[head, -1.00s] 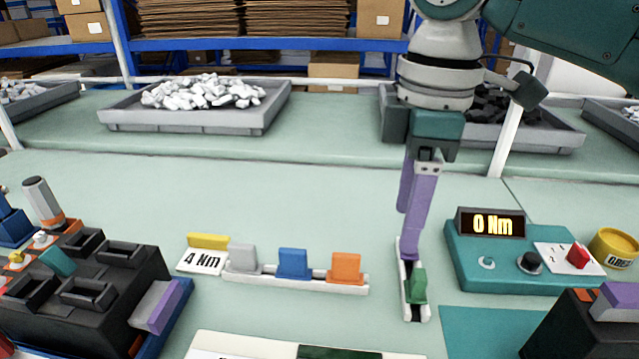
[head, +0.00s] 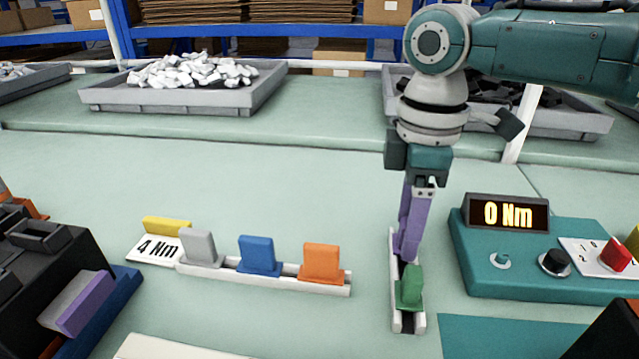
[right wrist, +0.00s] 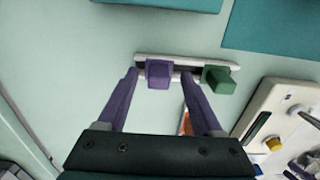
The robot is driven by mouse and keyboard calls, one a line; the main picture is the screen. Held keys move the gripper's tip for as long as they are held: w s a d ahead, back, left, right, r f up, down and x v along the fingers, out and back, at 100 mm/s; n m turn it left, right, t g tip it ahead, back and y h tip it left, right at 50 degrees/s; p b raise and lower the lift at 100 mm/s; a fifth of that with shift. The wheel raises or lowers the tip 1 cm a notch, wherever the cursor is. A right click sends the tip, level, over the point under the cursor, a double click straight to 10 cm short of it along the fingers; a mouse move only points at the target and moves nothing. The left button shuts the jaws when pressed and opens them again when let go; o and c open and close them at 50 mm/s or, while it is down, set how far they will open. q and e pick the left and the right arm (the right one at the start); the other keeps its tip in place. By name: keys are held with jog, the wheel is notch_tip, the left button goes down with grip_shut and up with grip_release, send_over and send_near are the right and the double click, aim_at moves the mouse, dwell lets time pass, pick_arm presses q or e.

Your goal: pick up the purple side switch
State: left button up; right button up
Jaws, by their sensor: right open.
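The purple side switch (right wrist: 159,73) stands in a short white rail in the right wrist view, beside a green switch (right wrist: 219,79). My right gripper (right wrist: 160,77) is open, with one purple finger on either side of the purple switch; whether they touch it I cannot tell. In the head view the right gripper (head: 408,252) points down at the far end of the white rail (head: 396,321), behind the green switch (head: 411,287). There the purple switch is mostly hidden by the similarly coloured fingers. My left gripper is not in view.
A second rail (head: 320,286) left of the gripper holds grey, blue and orange switches, beside a "4 Nm" card (head: 156,249). A teal tester (head: 520,280) reading 0 Nm stands close on the right. A black block (head: 35,275) stands at left.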

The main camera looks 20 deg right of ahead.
jog(key=shift+f, duration=0.3)
grip_shut()
dwell(0.4)
